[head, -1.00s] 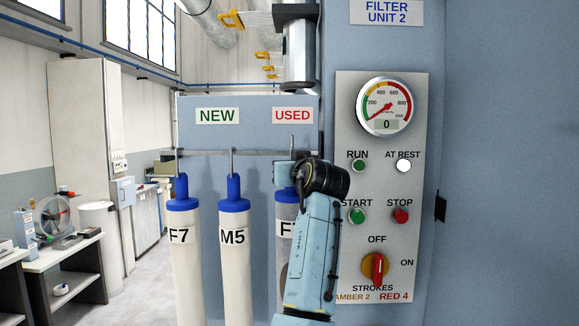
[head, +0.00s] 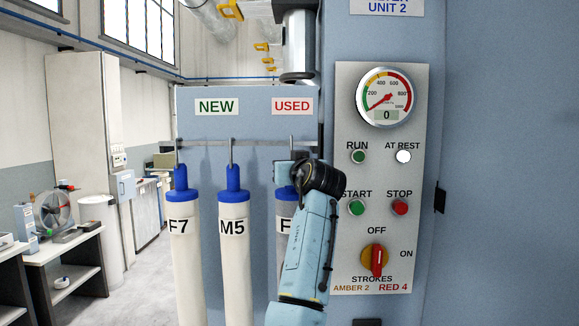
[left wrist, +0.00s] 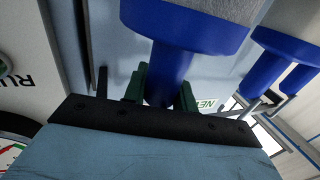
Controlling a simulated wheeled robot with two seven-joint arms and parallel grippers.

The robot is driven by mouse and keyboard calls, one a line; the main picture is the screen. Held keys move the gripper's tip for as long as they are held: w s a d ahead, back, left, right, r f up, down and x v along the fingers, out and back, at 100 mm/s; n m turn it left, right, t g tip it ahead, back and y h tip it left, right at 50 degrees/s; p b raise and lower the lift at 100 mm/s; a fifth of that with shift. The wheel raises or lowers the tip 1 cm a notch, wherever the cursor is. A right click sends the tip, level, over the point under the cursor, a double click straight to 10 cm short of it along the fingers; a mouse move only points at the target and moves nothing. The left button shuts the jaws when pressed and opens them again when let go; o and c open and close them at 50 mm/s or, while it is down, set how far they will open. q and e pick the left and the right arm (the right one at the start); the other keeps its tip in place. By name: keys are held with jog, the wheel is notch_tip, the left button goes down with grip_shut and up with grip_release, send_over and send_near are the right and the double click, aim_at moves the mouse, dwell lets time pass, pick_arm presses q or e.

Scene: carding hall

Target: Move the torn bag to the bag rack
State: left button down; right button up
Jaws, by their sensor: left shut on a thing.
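The torn bag (head: 284,210) is a greyish filter bag with a blue collar and a label starting with F, hanging under the USED sign. My arm hides its right side and lower part, and I see no tear. My left gripper (head: 284,172) is at its top, just below a hook on the bag rack (head: 210,140). In the left wrist view its green fingers (left wrist: 163,88) are shut around the blue neck of the bag (left wrist: 172,62). I cannot tell whether the hook bears the bag. My right gripper is not in view.
Two pale bags, F7 (head: 182,250) and M5 (head: 236,250), hang on the rack under NEW. The filter unit's control panel (head: 350,270) is close on the right of my arm. A workbench (head: 65,245) stands at the far left, with clear floor before the rack.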

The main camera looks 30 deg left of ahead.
pick_arm(q)
jog(key=c, duration=1)
grip_release()
jog(key=shift+c, duration=0.2)
